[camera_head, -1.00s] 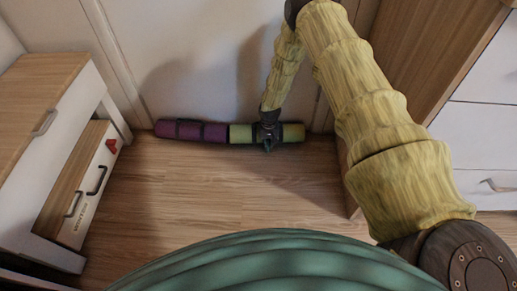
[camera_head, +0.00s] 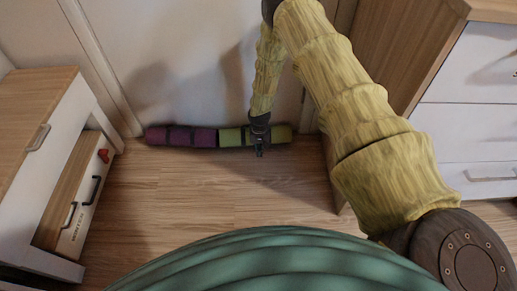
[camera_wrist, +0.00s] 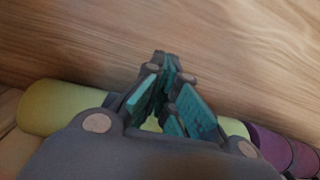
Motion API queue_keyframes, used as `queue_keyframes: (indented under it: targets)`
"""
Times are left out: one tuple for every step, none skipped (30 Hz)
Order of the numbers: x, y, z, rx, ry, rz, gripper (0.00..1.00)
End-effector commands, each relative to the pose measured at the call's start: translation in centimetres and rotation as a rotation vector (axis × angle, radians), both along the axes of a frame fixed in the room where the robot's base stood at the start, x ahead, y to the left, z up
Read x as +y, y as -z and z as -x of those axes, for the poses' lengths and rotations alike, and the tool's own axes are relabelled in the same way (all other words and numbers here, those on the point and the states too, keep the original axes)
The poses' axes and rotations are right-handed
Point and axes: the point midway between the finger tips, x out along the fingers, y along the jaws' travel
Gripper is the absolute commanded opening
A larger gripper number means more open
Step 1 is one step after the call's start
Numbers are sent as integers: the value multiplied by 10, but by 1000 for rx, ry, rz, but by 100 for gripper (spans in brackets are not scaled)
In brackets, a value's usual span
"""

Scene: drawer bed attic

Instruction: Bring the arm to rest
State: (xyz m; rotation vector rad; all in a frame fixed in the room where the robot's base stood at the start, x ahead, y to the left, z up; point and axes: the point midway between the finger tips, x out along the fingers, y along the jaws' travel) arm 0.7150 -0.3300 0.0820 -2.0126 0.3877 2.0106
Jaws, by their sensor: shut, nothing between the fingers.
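My arm reaches from the lower right up and over, with its forearm hanging down toward the back wall. My gripper (camera_head: 259,149) is at its end, pointing down just in front of a rolled green mat (camera_head: 237,137). In the wrist view my gripper (camera_wrist: 165,60) has its teal-padded fingers brought together at the tips, with nothing between them. The green mat (camera_wrist: 60,105) shows behind the fingers there, and the wood floor lies beyond the tips. I cannot tell whether the gripper touches the mat.
A rolled purple mat (camera_head: 180,136) lies end to end with the green one along the wall. A white chest of drawers (camera_head: 465,130) stands at right. The middle floor (camera_head: 190,190) is clear.

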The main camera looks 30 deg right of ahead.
Motion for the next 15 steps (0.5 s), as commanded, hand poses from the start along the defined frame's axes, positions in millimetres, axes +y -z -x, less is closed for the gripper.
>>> queue_keyframes:
  targets:
    - [4, -15, -1, 1, -5, 0, 0]
    - [5, -20, -1, 1, -5, 0, 0]
    - [5, -27, -2, 1, -6, 0, 0]
    - [5, -32, -2, 1, -6, 0, 0]
    - [5, -36, -1, 1, -6, 0, 0]
    - [5, -42, -1, 2, -7, 0, 0]
    - [5, -46, -1, 2, -7, 0, 0]
    - [5, -50, -1, 1, -7, 1, 0]
    - [5, -54, -1, 1, -7, 0, 0]
    - [5, -57, -1, 1, -7, 0, 0]
    - [4, -59, -1, 1, -7, 0, 0]
    - [4, -62, -1, 2, -6, 0, 0]
    - [4, -63, 0, 2, -6, 0, 0]
    - [4, -64, 0, 3, -5, 0, 0]
    - [4, -66, 0, 3, -5, 0, 0]
